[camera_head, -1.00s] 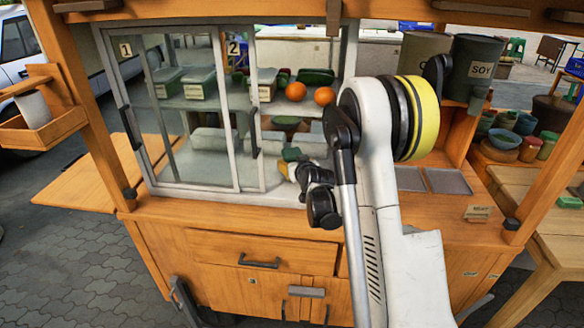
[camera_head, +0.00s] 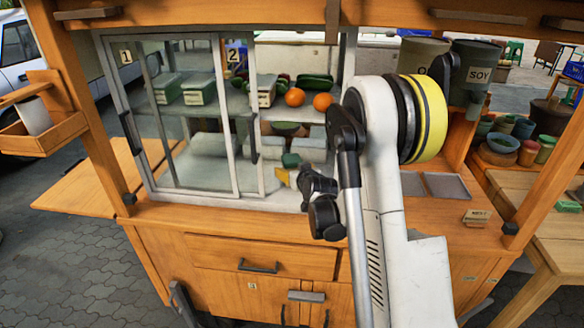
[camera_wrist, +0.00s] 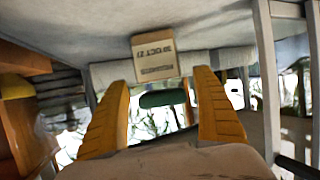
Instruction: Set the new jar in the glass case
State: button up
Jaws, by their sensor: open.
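The glass case (camera_head: 187,194) stands on the wooden cart, with its right side open beside sliding panes marked 1 and 2. My gripper (camera_head: 283,178), with yellow fingers, is low at that opening, partly hidden by my wrist. A small green block-like thing (camera_head: 291,160) is just beyond the fingertips; I cannot tell whether it is the new jar. In the wrist view my gripper (camera_wrist: 162,98) has its fingers spread, with a dark green thing (camera_wrist: 162,99) between them. Contact is unclear. A brown box-like thing (camera_wrist: 155,58) with a printed date label is beyond them.
Green-lidded containers (camera_head: 198,92) and two oranges (camera_head: 295,97) are on the case's upper shelf. The sliding frame (camera_head: 252,135) is close left of my gripper. Metal trays (camera_head: 446,187) and a SOY pot (camera_head: 476,72) are to the right.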

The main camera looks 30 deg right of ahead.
jog(key=s+a+r+n+g+y+p, duration=0.1)
jog(key=s+a+r+g, duration=0.1)
jog(key=s+a+r, duration=0.65)
jog(key=s+a+r+n+g+y+p, duration=0.1)
jog(key=s+a+r, duration=0.4)
jog(key=s, duration=0.6)
jog(key=s+a+g, duration=0.1)
jog(key=s+a, duration=0.2)
jog(key=s, duration=0.5)
jog(key=s+a+g, duration=0.2)
jog(key=s+a, duration=0.2)
jog(key=s, duration=0.5)
jog(key=shift+f+y, duration=0.4)
